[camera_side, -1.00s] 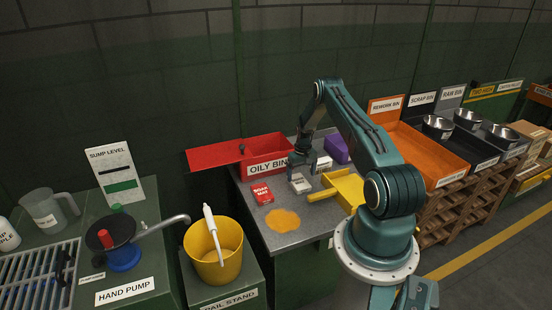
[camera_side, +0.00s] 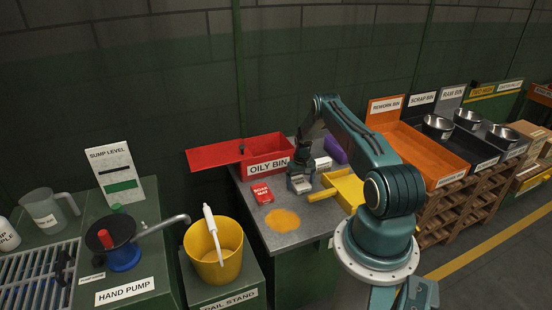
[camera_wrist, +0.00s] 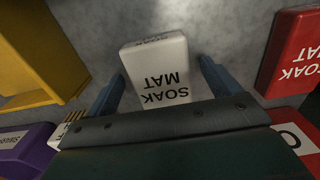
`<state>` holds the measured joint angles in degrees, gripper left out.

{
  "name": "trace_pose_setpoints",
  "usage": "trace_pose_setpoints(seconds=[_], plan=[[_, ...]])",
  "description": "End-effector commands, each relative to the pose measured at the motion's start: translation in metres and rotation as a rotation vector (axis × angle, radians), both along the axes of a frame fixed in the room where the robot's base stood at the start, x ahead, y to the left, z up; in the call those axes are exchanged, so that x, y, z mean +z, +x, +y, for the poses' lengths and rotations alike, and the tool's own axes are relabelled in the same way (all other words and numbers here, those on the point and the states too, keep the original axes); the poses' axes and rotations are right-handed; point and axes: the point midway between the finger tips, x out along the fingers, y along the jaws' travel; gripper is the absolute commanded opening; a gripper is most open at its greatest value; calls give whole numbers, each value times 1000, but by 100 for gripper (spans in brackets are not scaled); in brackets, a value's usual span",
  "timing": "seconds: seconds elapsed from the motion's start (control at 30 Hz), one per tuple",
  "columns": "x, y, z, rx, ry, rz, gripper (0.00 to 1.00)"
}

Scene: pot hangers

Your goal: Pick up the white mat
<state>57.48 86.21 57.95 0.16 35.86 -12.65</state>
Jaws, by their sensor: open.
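The white mat (camera_wrist: 158,65), a block lettered "SOAK MAT", lies on the grey bench top. In the wrist view it sits between the two blue fingers of my gripper (camera_wrist: 163,85), with a gap showing on each side. My gripper is open. In the side view my gripper (camera_side: 301,180) is low over the white mat (camera_side: 301,186) and hides part of it.
A red soak mat (camera_side: 262,192) lies to the left, with an orange spill (camera_side: 283,219) in front. The red oily bin (camera_side: 268,146) stands behind, its lid open. A yellow dustpan-like tray (camera_side: 345,186) is close on the right. A purple block (camera_side: 336,150) lies behind.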

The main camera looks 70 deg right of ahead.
Motion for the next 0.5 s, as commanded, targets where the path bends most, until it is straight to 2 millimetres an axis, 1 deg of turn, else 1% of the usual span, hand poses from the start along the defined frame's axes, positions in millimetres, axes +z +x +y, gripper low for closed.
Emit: trace_pose_setpoints(seconds=[0.1,0.13,0.2,0.27,0.3,0.37,0.5], plan=[[0,0,0,0,0,0,89],[0,0,0,0,0,0,85],[0,0,0,0,0,0,71],[0,0,0,0,0,0,60],[0,0,0,0,0,0,52],[0,0,0,0,0,0,41],[0,0,0,0,0,0,41]])
